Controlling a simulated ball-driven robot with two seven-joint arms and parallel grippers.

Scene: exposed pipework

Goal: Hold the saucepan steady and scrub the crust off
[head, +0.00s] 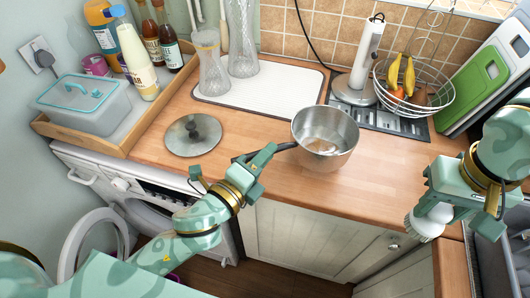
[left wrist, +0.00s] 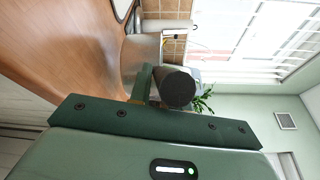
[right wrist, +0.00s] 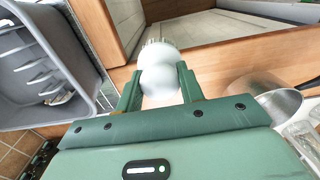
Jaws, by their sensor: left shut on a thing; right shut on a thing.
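The steel saucepan (head: 325,140) stands upright on the wooden counter, near its front edge, with brownish crust (head: 322,147) visible on its inside. My left gripper (head: 272,150) is shut on the saucepan's dark handle, at the pan's left; the handle's round end (left wrist: 177,88) shows in the left wrist view. My right gripper (head: 428,212) is shut on a white scrubbing brush (head: 424,228), held bristles down to the right of the pan and apart from it. In the right wrist view the brush (right wrist: 158,72) sits between both fingers.
A lid (head: 193,135) lies on the counter left of the pan. Behind are a white drying mat (head: 275,88) with glass vases, a paper-towel stand (head: 362,70) and a wire fruit basket (head: 425,90). A grey sink basin (right wrist: 40,65) is beside my right gripper. Counter right of the pan is clear.

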